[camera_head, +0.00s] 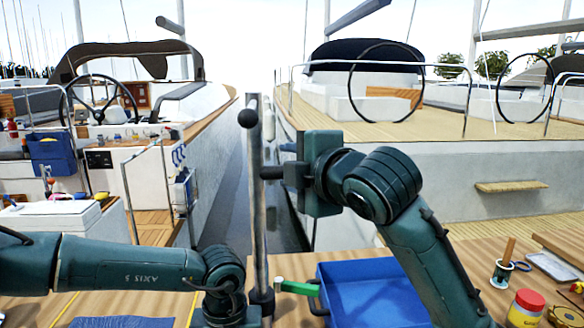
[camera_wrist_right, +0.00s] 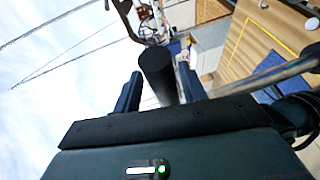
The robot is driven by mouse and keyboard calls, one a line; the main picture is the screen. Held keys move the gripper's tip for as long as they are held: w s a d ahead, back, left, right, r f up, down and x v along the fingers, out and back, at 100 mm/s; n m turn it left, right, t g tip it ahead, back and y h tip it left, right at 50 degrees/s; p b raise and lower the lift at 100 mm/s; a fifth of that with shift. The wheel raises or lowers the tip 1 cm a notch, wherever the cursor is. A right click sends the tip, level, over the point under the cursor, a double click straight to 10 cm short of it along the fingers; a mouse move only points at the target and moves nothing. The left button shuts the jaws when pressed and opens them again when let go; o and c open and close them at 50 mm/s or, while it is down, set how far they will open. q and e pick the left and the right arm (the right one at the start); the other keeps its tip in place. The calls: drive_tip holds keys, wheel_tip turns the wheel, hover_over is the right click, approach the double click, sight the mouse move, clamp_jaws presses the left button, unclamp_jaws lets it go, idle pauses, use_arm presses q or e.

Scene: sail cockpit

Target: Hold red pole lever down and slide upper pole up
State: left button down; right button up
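A black collar (camera_head: 262,297) sits low on the pole. A green lever (camera_head: 296,288) is right of it. I see no red lever.
A blue tray (camera_head: 330,272) lies on the wooden table behind my right arm. A yellow jar with red lid (camera_head: 525,306) and a cup with tools (camera_head: 502,272) stand at right. Two boats flank the water behind.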

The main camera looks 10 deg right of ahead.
drive_tip(key=shift+f, duration=0.1)
drive_tip(key=v, duration=1.2)
use_arm(q)
wheel_tip(320, 180, up, 8)
drive_tip(key=p, duration=0.3)
drive_tip(key=shift+p, duration=0.35)
use_arm(e)
wheel_tip(320, 180, up, 4)
